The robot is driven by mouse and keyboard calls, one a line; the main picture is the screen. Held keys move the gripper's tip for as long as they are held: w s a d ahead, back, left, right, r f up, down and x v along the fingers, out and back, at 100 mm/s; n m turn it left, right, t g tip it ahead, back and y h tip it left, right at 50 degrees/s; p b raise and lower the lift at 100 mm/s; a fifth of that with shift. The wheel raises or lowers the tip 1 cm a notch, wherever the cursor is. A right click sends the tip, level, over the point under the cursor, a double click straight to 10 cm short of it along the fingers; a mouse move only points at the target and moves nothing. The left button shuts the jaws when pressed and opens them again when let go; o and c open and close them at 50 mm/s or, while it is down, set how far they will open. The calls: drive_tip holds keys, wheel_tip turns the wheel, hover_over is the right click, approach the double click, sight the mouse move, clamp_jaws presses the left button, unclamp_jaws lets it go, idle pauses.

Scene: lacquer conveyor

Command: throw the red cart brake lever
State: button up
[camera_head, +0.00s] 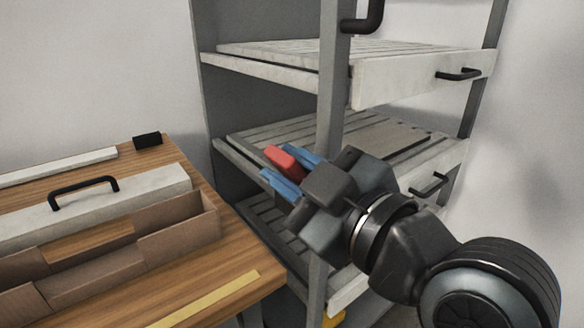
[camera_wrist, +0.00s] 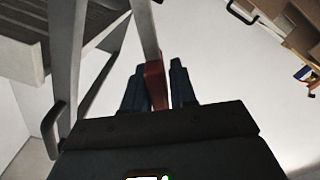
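The red brake lever (camera_head: 283,158) is at the left side of the grey rack cart (camera_head: 331,100), by its front upright at middle-shelf height. In the wrist view the lever (camera_wrist: 155,85) lies between my two dark blue fingers, with the cart's grey upright behind it. My gripper (camera_head: 290,172) reaches in from the right, with one blue finger on each side of the lever. The lever's lower end is hidden by my gripper.
The cart's shelves carry pale slatted trays with black handles, such as the upper tray (camera_head: 420,80). A wooden table (camera_head: 215,275) at left holds a cardboard divider box (camera_head: 178,240) and a pale handled panel (camera_head: 130,200). Bare wall lies at right.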

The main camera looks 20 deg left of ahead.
drive_tip(key=o, duration=0.3)
drive_tip(key=v, duration=0.7)
drive_tip(key=shift+s+d, duration=0.25)
drive_tip(key=shift+d, duration=0.05)
drive_tip(key=shift+f, duration=0.1)
